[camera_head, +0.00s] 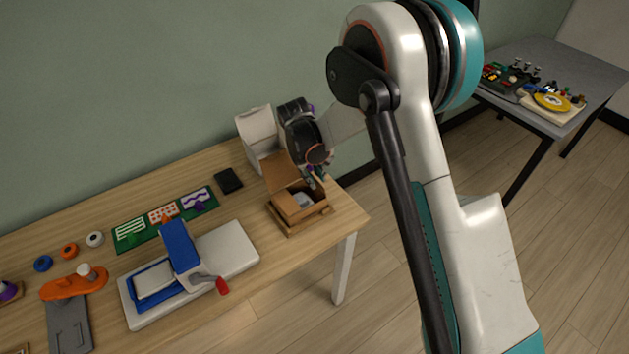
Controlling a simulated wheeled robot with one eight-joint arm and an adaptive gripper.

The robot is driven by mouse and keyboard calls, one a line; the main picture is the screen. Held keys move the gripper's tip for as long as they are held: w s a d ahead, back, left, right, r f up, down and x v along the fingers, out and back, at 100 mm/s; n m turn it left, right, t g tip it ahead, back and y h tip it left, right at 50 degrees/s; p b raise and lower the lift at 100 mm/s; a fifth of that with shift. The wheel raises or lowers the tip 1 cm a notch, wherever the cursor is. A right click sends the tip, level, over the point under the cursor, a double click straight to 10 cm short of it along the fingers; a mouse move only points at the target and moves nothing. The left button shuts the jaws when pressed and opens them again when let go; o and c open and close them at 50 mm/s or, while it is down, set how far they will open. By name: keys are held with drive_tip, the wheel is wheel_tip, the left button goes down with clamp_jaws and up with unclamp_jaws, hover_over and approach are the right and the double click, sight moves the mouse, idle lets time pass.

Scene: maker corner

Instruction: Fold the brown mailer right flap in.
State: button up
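The brown mailer (291,212) is a small open cardboard box near the right end of the wooden table. A tall brown flap (278,171) stands up at its back left. A pale grey item (303,199) shows inside the box. My gripper (313,181) points down at the back right of the mailer, close to its right side. I cannot tell whether it touches the right flap, which is partly hidden by the gripper. The fingers are too small and dark to show whether they are open or shut.
A white box (257,133) stands open behind the mailer, close to my wrist. A blue and white press (181,256) with a red-tipped lever lies to the left. A black square (228,181) and several patterned cards lie farther left. A grey table (556,78) stands at the right.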

drive_tip(key=shift+x, duration=0.8)
drive_tip(key=shift+c, duration=0.2)
clamp_jaws()
